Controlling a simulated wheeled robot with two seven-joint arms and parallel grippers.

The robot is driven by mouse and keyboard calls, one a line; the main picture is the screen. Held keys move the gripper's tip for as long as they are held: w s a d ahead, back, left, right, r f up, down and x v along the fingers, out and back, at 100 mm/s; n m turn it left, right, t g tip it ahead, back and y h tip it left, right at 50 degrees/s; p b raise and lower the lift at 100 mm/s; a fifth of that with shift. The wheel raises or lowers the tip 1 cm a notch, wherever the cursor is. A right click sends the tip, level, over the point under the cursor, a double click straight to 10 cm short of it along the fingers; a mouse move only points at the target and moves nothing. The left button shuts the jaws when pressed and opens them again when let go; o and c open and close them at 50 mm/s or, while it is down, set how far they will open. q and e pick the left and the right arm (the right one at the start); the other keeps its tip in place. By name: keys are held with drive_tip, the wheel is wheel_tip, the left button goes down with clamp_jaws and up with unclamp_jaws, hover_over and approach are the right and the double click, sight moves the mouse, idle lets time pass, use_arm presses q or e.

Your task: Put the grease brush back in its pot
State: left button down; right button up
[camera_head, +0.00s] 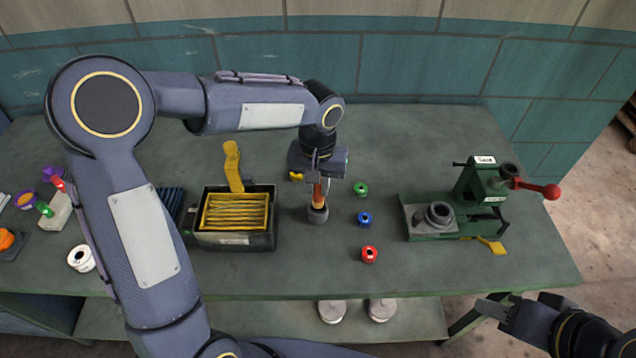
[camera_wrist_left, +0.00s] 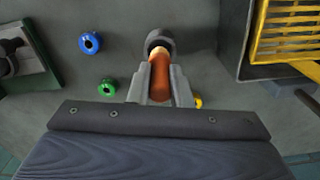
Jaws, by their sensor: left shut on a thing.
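The grease brush (camera_head: 318,197) has an orange-brown handle with a paler lower part. It stands about upright, its lower end at the mouth of a small dark grey pot (camera_head: 318,214). My left gripper (camera_head: 319,182) is above the pot, shut on the brush handle. In the left wrist view the brush (camera_wrist_left: 160,78) lies between the fingers (camera_wrist_left: 158,88) and its tip meets the pot (camera_wrist_left: 159,40). How deep the tip sits is hidden. My right gripper (camera_head: 497,312) is at the lower right, off the table's front edge; its finger opening is unclear.
A black bin with a yellow basket (camera_head: 236,212) stands left of the pot. Green (camera_head: 361,189), blue (camera_head: 364,219) and red (camera_head: 369,255) spools stand to its right. A green fixture with a red-knobbed lever (camera_head: 470,205) is further right. The table front is mostly clear.

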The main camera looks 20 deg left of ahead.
sight(318, 196)
use_arm(q)
drive_tip(key=shift+f+b, duration=1.8)
drive_tip(key=shift+f, duration=0.35)
idle(2.1)
idle(0.4)
drive_tip(key=c, duration=1.3)
unclamp_jaws()
drive_tip(key=shift+o, duration=0.2)
drive_tip(key=shift+r, duration=0.15)
wheel_tip(318, 196, up, 7)
drive_tip(key=shift+r, duration=0.3)
